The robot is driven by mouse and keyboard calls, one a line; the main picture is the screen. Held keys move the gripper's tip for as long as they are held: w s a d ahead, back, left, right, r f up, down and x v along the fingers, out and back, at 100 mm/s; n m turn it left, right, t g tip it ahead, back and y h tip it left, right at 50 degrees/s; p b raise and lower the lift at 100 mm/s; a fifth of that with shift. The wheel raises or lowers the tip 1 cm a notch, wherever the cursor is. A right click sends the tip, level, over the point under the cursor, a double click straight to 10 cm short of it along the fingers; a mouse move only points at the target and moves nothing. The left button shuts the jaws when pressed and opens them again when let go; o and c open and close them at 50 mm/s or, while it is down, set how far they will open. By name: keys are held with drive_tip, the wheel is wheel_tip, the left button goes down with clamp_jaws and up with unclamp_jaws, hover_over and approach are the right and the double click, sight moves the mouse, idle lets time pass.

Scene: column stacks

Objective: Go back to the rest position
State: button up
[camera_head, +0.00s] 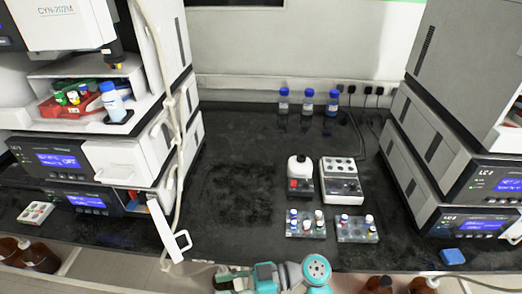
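Part of my own arm, teal and white with a round joint, shows at the bottom edge of the head view, in front of the black bench (240,190). It appears folded low, close to the bench's front edge. I cannot make out the fingers of my gripper, and nothing held by it is visible.
Instrument stacks stand left (130,165) and right (440,165). A white panel (168,232) juts out from the left stack. Two vial racks (306,230) (356,236) sit near the front, with small devices (341,182) behind. Blue-capped bottles (308,105) stand at the back. The bench's middle left is clear.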

drive_tip(key=s+d+f+m+t+h, duration=0.2)
drive_tip(key=s+d+f+m+t, duration=0.15)
drive_tip(key=f+m, duration=0.2)
drive_tip(key=s+d+f+m+t+h, duration=0.2)
drive_tip(key=f+m+t+h, duration=0.15)
drive_tip(key=f, duration=0.35)
drive_tip(key=s+d+f+m+t+h, duration=0.2)
drive_tip(key=s+d+m+h, duration=0.15)
drive_tip(key=d, duration=0.25)
drive_tip(key=s+d+f+m+t+h, duration=0.2)
drive_tip(key=s+d+m+t, duration=0.1)
drive_tip(key=s+d, duration=0.2)
drive_tip(key=s+d+r+m+t+h, duration=0.2)
drive_tip(key=s+d+r+h, duration=0.2)
drive_tip(key=s+d+r, duration=0.3)
drive_tip(key=s+d+r+t+h, duration=0.2)
drive_tip(key=s+r, duration=0.5)
drive_tip(key=r, duration=0.5)
drive_tip(key=shift+s+d+r+m+t, duration=0.15)
drive_tip(key=shift+d+r+m+t, duration=0.2)
drive_tip(key=shift+d+t, duration=0.35)
